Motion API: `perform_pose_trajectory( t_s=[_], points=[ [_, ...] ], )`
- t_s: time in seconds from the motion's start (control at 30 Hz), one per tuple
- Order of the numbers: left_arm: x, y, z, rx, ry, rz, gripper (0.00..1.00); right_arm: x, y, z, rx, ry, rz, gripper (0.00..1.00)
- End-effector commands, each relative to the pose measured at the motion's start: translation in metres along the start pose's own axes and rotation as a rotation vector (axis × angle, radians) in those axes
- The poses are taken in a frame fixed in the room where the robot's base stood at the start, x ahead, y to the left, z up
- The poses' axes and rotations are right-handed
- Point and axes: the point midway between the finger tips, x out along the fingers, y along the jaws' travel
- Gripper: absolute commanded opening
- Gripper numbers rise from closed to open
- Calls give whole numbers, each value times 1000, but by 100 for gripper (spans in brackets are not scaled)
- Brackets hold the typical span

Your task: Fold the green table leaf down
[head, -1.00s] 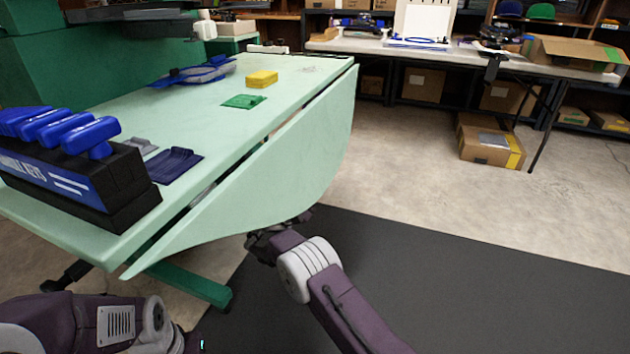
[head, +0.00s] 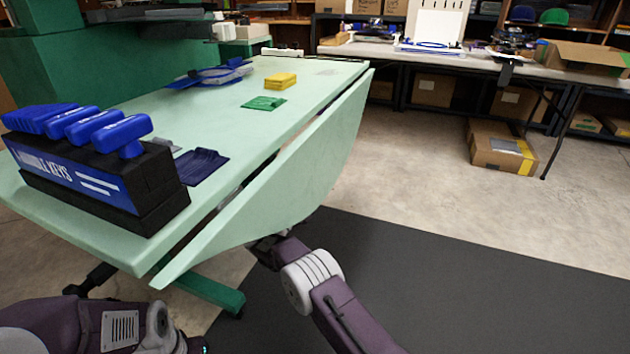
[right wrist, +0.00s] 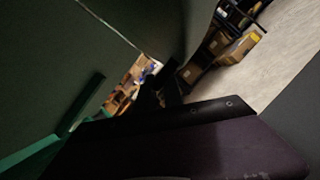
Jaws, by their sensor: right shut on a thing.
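The pale green table leaf (head: 290,190) runs along the right long side of the pale green table (head: 225,120) in the head view. It slopes down and outward from the table edge, with a narrow dark gap along the hinge line. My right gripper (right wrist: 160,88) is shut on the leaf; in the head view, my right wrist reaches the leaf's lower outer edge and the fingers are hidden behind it. The right wrist view is dark, with the leaf's underside filling the left part. My left arm is at the bottom left of the head view; its gripper is out of frame.
A rack of blue-handled keys (head: 95,185), a dark blue pad (head: 201,166), a green cloth (head: 264,103) and a yellow block (head: 280,81) sit on the table. A dark mat (head: 420,290) covers the floor at right. A cardboard box (head: 500,150) stands beyond.

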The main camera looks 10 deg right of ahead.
Motion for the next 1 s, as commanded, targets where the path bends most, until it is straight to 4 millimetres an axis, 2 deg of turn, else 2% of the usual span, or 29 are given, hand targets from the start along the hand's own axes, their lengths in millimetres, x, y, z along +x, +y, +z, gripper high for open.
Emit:
perform_pose_trajectory(
  t_s=[0.03, 0.1, 0.53, 0.67, 0.83, 1.0],
  points=[
    [-1, 0, 0, 0, 0, 0, 36, 1, 5, 5, 8, -9, 7, 18],
    [-1, 0, 0, 0, 0, 0, 36, 1, 5, 5, 8, -10, 6, 32],
    [-2, 0, 0, 0, 0, 0, 36, -4, 3, 3, 4, -5, 2, 32],
    [-9, 0, -1, 0, 0, 0, 36, -27, 5, 4, 2, -2, 5, 32],
    [-12, 0, -1, 0, 0, 0, 36, -66, 5, 4, 4, -4, 7, 32],
    [-12, 0, -1, 0, 0, 0, 36, -87, 4, 4, 5, -6, 5, 32]
  ],
)
